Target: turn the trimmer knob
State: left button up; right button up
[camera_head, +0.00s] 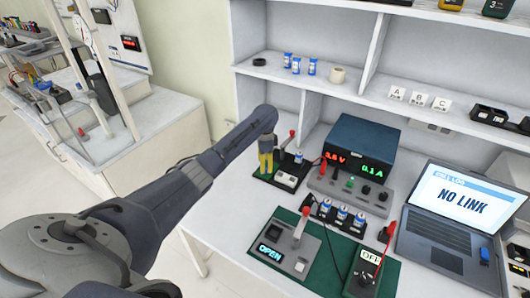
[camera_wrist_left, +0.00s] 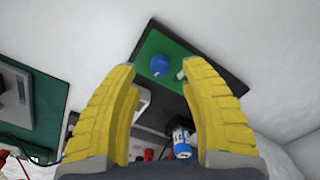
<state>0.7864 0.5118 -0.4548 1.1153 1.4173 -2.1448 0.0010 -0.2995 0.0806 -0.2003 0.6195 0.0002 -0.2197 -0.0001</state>
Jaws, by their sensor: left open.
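The trimmer knob seems to be the small round blue knob (camera_wrist_left: 160,65) on a green board (camera_wrist_left: 150,48) with a dark base in the left wrist view. In the head view, the same board (camera_head: 262,178) lies on the bench below my left gripper (camera_head: 266,160), and the knob is hidden there. My left gripper also shows in the left wrist view (camera_wrist_left: 159,68), its yellow fingers apart and empty, pointing down. The knob appears between the fingertips in that view; I cannot tell the height gap. My right gripper is not in view.
A white box (camera_head: 287,181) and a blue-and-white cylinder (camera_head: 299,157) stand close to the left gripper. A power supply (camera_head: 354,150) stands behind to the right.

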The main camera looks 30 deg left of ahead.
pick_arm(q)
notch_tip(320, 180, up, 8)
jog(key=shift+r, duration=0.2)
dwell(0.4)
notch_tip(320, 180, up, 6)
jog(key=w+a+y, duration=0.1)
jog(key=w+a, duration=0.1)
jog(key=shift+a+r, duration=0.2)
jog(key=shift+a, duration=0.1)
jog(key=shift+m+h, duration=0.4)
jog(key=shift+h, duration=0.2)
jog(key=d+f, duration=0.1)
jog(key=f, duration=0.5)
jog(key=s+f, duration=0.1)
jog(key=f, duration=0.5)
jog(key=s+d+f, duration=0.1)
jog(key=f, duration=0.5)
jog(key=shift+d+f, duration=0.2)
jog(key=shift+d, duration=0.1)
grip_shut()
